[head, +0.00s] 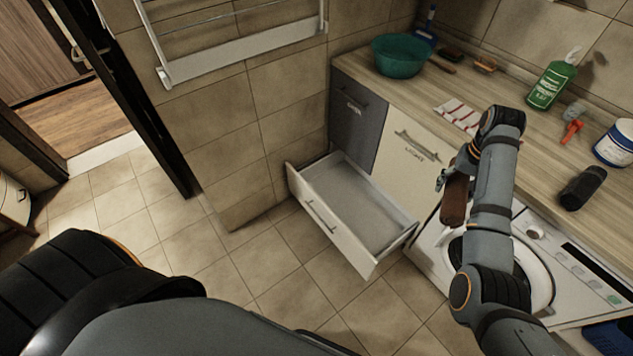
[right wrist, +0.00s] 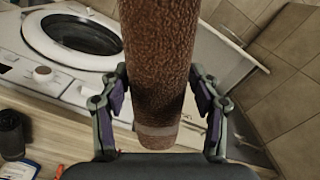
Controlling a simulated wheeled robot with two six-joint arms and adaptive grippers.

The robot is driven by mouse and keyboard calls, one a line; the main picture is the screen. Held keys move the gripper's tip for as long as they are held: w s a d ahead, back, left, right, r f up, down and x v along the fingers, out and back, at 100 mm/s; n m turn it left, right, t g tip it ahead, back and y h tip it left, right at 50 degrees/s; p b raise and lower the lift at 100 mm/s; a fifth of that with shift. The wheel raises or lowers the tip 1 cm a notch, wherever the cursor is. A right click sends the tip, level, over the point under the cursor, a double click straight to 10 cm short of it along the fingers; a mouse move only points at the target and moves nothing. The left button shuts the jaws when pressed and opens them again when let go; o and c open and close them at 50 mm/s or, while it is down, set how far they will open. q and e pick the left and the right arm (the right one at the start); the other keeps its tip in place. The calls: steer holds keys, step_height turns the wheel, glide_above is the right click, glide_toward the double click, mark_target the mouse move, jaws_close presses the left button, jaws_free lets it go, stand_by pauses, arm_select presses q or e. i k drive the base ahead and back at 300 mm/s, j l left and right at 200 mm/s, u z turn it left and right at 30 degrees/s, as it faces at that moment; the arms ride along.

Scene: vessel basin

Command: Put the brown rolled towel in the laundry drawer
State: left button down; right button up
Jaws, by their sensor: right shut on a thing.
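The brown rolled towel (head: 455,200) hangs upright from my right gripper (head: 447,174), in front of the white cabinet and beside the washing machine. In the right wrist view the towel (right wrist: 160,70) fills the middle, between the two fingers of the gripper (right wrist: 162,105), which is shut on it. The open drawer (head: 350,205) is pulled out low under the counter, to the left of the towel, and looks empty. Its inside floor is bare. My left gripper is not in view.
The washing machine (head: 580,270) stands right of the drawer. The counter (head: 520,115) holds a teal basin (head: 399,55), a green bottle (head: 552,84), a striped cloth (head: 459,115), a dark cylinder (head: 583,188) and a white jar (head: 615,145). The tiled floor (head: 200,255) before the drawer is clear.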

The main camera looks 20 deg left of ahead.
mark_target(353, 227)
steer(key=i+j+u, duration=0.1)
steer(key=u, duration=0.25)
steer(key=i+u, duration=0.25)
steer(key=u, duration=0.15)
steer(key=i+u, duration=0.2)
steer(key=u, duration=0.15)
steer(key=i, duration=0.7)
